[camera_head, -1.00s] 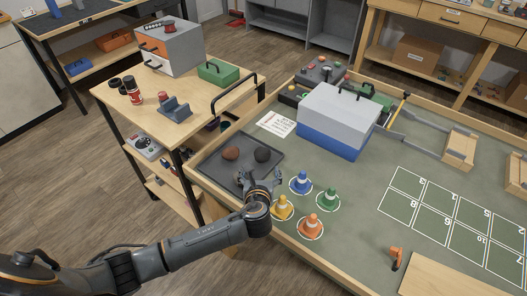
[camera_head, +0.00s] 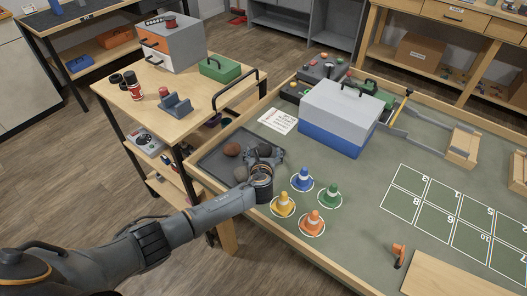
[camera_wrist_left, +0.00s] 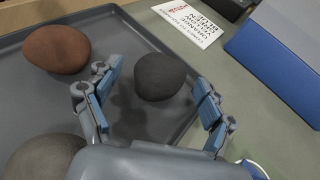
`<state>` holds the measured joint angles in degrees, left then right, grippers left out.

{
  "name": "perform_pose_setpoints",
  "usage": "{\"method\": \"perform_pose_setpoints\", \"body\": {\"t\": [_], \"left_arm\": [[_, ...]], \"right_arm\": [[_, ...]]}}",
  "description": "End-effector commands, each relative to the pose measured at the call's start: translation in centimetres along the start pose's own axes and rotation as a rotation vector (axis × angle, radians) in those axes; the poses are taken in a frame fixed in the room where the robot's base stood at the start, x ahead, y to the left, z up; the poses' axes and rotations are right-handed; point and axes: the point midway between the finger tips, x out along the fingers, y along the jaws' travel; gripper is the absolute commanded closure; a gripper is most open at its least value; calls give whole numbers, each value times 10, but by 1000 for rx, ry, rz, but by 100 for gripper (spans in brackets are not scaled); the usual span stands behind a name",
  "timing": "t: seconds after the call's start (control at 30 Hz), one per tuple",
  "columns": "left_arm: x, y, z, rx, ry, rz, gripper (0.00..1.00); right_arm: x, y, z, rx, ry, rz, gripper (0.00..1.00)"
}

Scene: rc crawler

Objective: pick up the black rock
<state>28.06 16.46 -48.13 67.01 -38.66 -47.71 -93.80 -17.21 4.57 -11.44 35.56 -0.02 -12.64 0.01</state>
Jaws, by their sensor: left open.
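The black rock (camera_wrist_left: 160,76) lies on the dark tray (camera_wrist_left: 140,28) in the left wrist view, between the two fingertips of my left gripper (camera_wrist_left: 157,84) as seen from the wrist. The fingers are spread wide, with a visible gap on both sides of the rock. In the head view my left gripper (camera_head: 264,158) is over the right part of the tray (camera_head: 212,158), and the black rock (camera_head: 264,149) is largely hidden behind it. My right gripper is not in view.
A reddish-brown rock (camera_wrist_left: 56,48) and a grey-brown rock (camera_wrist_left: 45,158) lie on the tray left of the gripper. Several cones, including a blue one (camera_head: 303,180), stand right of it. A white and blue box (camera_head: 338,120) and a paper sign (camera_head: 278,121) are behind.

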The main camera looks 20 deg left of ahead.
Motion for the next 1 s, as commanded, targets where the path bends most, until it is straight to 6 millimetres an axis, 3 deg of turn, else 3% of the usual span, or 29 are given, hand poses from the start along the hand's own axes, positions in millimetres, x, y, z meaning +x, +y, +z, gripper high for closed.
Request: {"method": "perform_pose_setpoints", "body": {"t": [0.13,0.4,0.47,0.77,1.0], "left_arm": [[0,0,0,-1,0,0,20],[-1,0,0,-1,0,0,75],[0,0,1,-1,-2,-1,84],[-2,0,4,-1,-2,0,85],[-13,0,33,-3,-6,-2,85]], "right_arm": [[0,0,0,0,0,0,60],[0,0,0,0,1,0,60],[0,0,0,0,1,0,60],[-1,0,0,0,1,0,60],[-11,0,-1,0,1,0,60]]}}
